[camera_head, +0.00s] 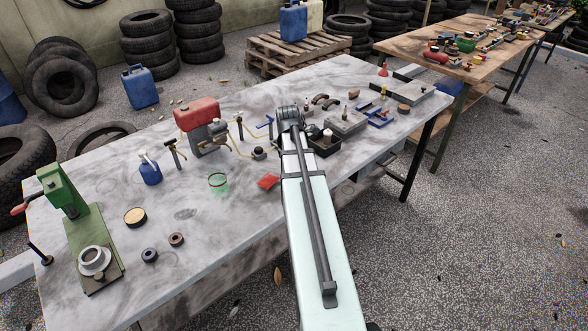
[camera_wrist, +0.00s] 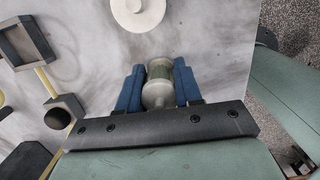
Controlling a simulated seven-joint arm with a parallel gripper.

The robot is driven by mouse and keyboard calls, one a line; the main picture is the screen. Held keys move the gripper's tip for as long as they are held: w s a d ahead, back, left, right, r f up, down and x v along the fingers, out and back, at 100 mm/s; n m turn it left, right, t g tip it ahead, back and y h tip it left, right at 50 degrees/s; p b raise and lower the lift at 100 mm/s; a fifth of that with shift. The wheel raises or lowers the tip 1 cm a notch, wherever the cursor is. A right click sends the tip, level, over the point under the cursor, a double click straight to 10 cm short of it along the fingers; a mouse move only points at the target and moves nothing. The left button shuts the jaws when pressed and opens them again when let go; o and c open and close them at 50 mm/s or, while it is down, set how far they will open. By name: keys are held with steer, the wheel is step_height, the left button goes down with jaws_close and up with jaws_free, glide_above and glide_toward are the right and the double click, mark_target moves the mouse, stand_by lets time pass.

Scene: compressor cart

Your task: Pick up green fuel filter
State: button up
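The fuel filter (camera_wrist: 159,83) shows in the wrist view as a small see-through cylinder with a grey-green middle and pale ends. It sits between the two blue fingers of my gripper (camera_wrist: 159,88), which press close on both its sides with no clear gap. My gripper is shut on it. Whether the filter still touches the marble table (camera_wrist: 225,70) cannot be told. In the head view my arm hides the gripper's fingers and the filter.
In the head view, a red-topped compressor (camera_head: 197,115), a green clear cup (camera_head: 218,184) and a red piece (camera_head: 269,181) lie left of my arm. Blue brackets (camera_head: 375,116) stand to the right. A pale round disc (camera_wrist: 138,14) lies beyond the fingers.

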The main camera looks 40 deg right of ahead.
steer(key=c, duration=0.5)
steer(key=shift+r, duration=0.15)
